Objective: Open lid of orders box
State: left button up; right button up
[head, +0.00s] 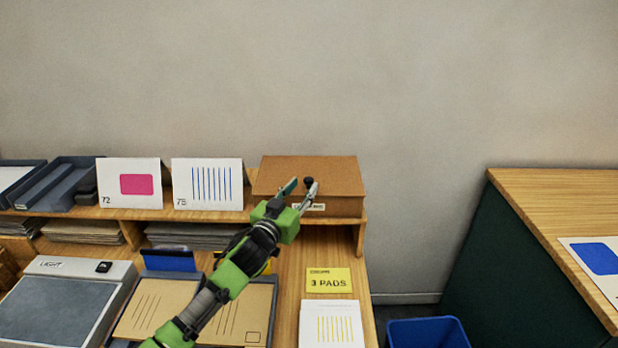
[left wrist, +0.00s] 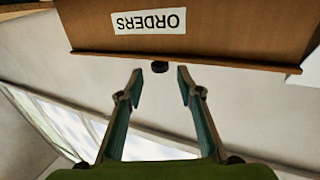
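The orders box (head: 335,178) is a brown box with its lid down, on the right end of the raised wooden shelf in the head view. In the left wrist view its front (left wrist: 215,38) shows upside down with a white ORDERS label (left wrist: 149,21) and a small dark knob (left wrist: 160,67) at the lid edge. My left gripper (head: 300,186) is in front of the box. In the left wrist view its two fingers (left wrist: 158,85) are apart, with the knob just beyond and between the tips and nothing held. My right gripper is not in view.
Cards 72 (head: 130,183) and 78 (head: 207,184) stand left of the box on the shelf. Below are a light pad (head: 65,300), a yellow 3 PADS sign (head: 328,280) and striped paper (head: 331,325). A blue bin (head: 428,333) stands between the tables.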

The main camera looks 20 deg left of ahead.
aim_at(307, 181)
pick_arm(q)
jog(key=w, duration=0.3)
jog(key=shift+w+d, duration=0.2)
jog(key=shift+w, duration=0.6)
jog(key=shift+w+d, duration=0.1)
jog(key=c, duration=0.9)
grip_shut()
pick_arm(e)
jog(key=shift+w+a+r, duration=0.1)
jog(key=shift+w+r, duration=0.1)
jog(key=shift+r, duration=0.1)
